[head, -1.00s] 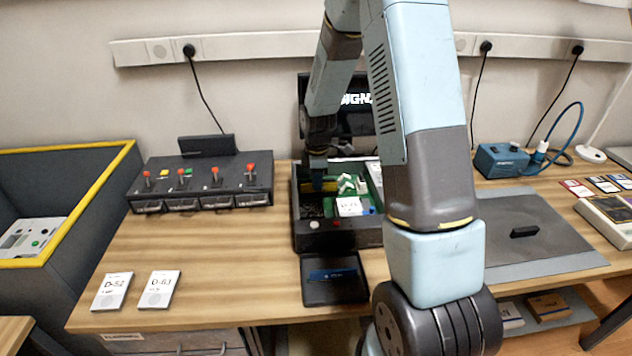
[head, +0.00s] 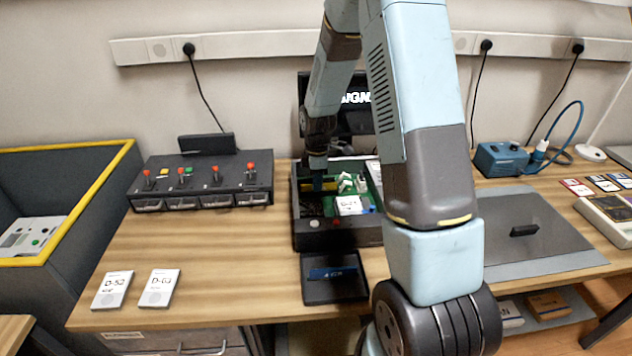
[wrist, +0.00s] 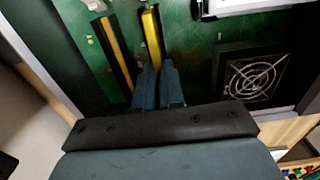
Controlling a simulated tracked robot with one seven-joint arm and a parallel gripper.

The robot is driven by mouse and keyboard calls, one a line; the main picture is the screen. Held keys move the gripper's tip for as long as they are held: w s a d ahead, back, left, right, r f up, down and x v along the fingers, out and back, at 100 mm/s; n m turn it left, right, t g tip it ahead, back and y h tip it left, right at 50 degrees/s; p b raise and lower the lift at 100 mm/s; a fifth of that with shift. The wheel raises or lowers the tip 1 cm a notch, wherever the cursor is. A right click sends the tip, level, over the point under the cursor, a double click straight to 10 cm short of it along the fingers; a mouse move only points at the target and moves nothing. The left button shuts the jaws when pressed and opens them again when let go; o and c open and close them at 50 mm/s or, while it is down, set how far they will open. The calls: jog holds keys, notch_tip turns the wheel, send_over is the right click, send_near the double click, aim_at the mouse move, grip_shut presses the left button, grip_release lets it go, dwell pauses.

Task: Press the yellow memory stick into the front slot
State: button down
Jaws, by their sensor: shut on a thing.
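The yellow memory stick (wrist: 152,32) lies lengthwise along a dark slot on the green circuit board (wrist: 187,60) in the wrist view. My gripper (wrist: 158,68) is shut on the near end of the stick, its two blue-grey fingers close together over the board. To the left runs a second dark slot (wrist: 115,52) with an orange-yellow strip along it. I cannot tell how deep the stick sits. In the head view my gripper (head: 318,182) is down inside the open dark computer case (head: 337,242), and the stick is mostly hidden there.
A fan (wrist: 252,76) sits right of the slots, and a white-edged part is above it. In the head view, a switch box (head: 205,185) stands left of the case, a dark tray (head: 335,290) lies in front, and a grey mat (head: 530,255) lies right.

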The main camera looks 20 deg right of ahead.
jog(key=shift+f, duration=0.1)
jog(key=c, duration=1.2)
grip_release()
jog(key=shift+o, duration=0.3)
jog(key=shift+o, duration=1.1)
jog(key=shift+r, duration=4.05)
jog(key=shift+s+r, duration=0.1)
